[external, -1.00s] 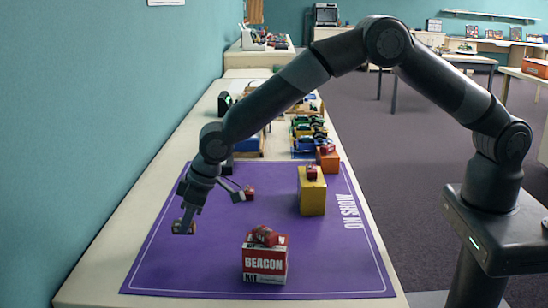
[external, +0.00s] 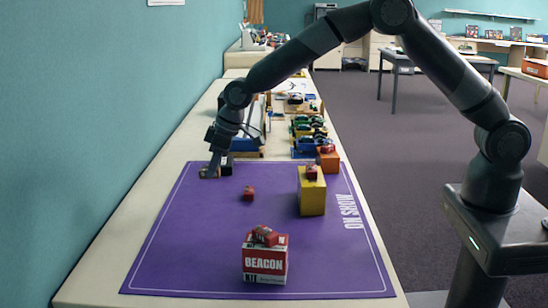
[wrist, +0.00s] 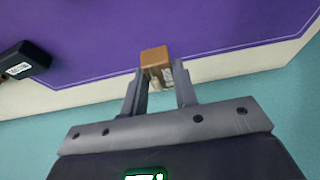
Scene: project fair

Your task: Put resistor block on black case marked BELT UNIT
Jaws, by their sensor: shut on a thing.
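My gripper (external: 213,166) is shut on the resistor block (external: 208,173), at the far left corner of the purple mat. In the wrist view the block (wrist: 154,58) is brown with a pale, marked side, between the two fingers (wrist: 160,85). A small black case (external: 227,166) is just right of my gripper in the external view, partly hidden by it. In the wrist view the black case (wrist: 25,61) is at the left edge, apart from the block. It has a white label too small to read.
The purple mat (external: 190,260) bears a red BEACON KIT box (external: 264,260), a yellow block (external: 312,196) with a red thing on top, and a small red thing (external: 248,193). An orange box (external: 328,160) and toy cars stand behind. The teal wall (external: 80,150) runs along the left.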

